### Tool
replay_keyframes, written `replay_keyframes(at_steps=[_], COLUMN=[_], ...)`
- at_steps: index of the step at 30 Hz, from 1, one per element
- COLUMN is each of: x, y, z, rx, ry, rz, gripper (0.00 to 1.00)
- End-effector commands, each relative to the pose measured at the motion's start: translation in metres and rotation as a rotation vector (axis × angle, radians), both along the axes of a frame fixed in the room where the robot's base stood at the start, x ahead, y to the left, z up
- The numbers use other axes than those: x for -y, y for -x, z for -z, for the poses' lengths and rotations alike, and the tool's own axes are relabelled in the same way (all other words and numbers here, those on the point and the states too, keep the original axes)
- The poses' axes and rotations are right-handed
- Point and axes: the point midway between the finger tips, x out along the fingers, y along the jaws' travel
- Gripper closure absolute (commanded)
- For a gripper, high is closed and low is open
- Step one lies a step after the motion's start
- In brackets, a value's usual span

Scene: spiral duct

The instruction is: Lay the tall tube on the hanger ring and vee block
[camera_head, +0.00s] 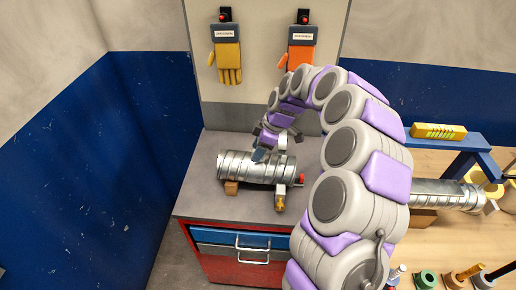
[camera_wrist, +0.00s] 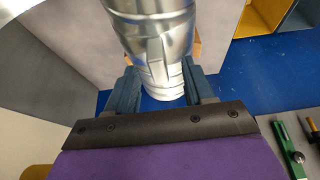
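A silver spiral tube (camera_head: 248,168) lies level on top of the cabinet. Its left part is over a brown block (camera_head: 231,188), and its right end is by a light upright stand (camera_head: 281,192) with red and orange parts. My gripper (camera_head: 259,154) is at the tube's upper side, right of its middle. In the wrist view the silver tube (camera_wrist: 160,45) shows between the two blue fingers of my gripper (camera_wrist: 164,84), one on each side. Whether they press on it cannot be told. The ring's shape is mostly hidden.
A second silver tube (camera_head: 445,194) lies on the wooden bench at right, partly behind my arm. A blue stand (camera_head: 455,145) carries a yellow case (camera_head: 438,131). Small tools lie at the bench front. Gloves (camera_head: 228,62) hang behind. The cabinet's left top (camera_head: 200,180) is clear.

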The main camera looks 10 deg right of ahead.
Motion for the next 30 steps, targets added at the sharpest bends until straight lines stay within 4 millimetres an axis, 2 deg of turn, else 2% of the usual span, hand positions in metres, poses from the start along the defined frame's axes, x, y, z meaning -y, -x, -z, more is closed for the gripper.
replay_keyframes(at_steps=[7, 11, 14, 30], x=[0.000, 0.003, 0.009, 0.052], y=[0.000, 0.001, 0.002, 0.015], z=[0.000, -0.008, -0.023, -0.129], rx=[0.000, 0.001, 0.003, 0.001], ry=[0.000, 0.000, 0.000, 0.000], rz=[0.000, 0.000, 0.001, 0.002], gripper=[0.47, 0.47, 0.47, 0.47])
